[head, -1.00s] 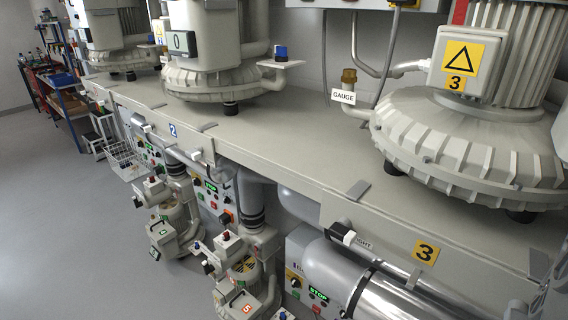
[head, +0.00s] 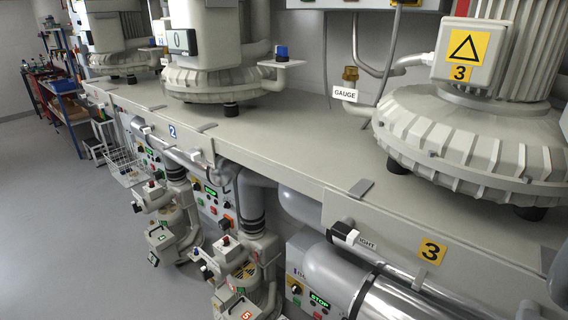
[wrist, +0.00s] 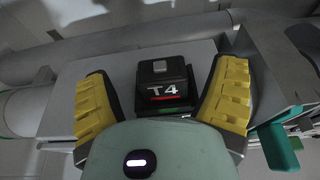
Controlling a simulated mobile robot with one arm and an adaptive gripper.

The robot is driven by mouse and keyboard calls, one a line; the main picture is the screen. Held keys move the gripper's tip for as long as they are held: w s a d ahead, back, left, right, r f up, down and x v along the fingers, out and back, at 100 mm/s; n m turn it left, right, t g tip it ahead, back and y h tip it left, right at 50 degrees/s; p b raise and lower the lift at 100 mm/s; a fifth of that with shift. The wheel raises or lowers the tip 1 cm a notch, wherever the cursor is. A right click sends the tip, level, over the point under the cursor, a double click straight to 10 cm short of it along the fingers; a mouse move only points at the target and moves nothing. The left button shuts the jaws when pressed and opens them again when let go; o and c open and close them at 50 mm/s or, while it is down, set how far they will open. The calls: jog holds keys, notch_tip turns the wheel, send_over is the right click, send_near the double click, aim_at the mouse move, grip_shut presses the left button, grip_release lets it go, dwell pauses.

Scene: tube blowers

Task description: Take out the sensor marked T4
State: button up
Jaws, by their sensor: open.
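The sensor marked T4 (wrist: 164,88) is a black block with white lettering, a red line and a grey square on top. In the wrist view it sits in front of a light grey housing (wrist: 125,65). My gripper (wrist: 163,85) is open, with one yellow-padded finger on each side of the sensor. A gap shows between the sensor and each finger. My gripper's pale green body hides the area below the sensor. I cannot pick out the T4 sensor in the head view.
A long grey bench (head: 265,140) carries large blowers, one marked 3 (head: 465,150). Pipes and smaller units, one marked 5 (head: 246,312), stand below its front edge. A green part (wrist: 280,145) lies right of my gripper in the wrist view. The floor (head: 60,220) at left is clear.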

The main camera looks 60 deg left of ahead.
jog(key=shift+d+f+b, duration=0.15)
jog(key=shift+d+b, duration=0.3)
jog(key=shift+d, duration=0.2)
jog(key=shift+w, duration=0.1)
jog(key=c, duration=1.3)
